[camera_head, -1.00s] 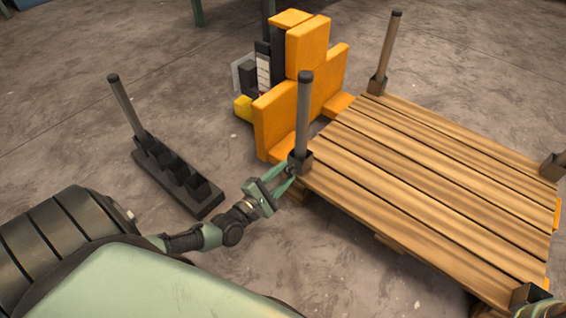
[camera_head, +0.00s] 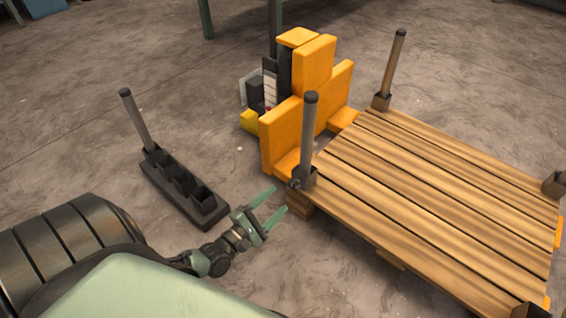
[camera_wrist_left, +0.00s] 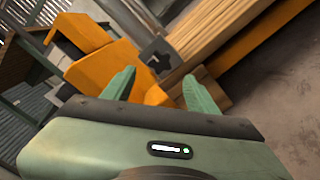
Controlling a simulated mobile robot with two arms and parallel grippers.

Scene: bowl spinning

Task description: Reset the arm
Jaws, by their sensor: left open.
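My left gripper (camera_head: 272,203) is open and empty, just left of the near-left corner of the wooden pallet (camera_head: 420,180), apart from it. A grey post (camera_head: 309,128) stands upright in a dark corner bracket (camera_head: 304,178) of the pallet. In the left wrist view my two green fingers (camera_wrist_left: 160,84) are spread, with the bracket (camera_wrist_left: 158,58) beyond them and nothing between them. My right gripper is not in view.
A dark rack (camera_head: 184,186) with several sockets and one upright post (camera_head: 136,120) stands on the floor at left. An orange pallet jack (camera_head: 320,75) is behind the pallet corner. A second post (camera_head: 391,68) stands at the pallet's far-left corner. Concrete floor lies clear between rack and pallet.

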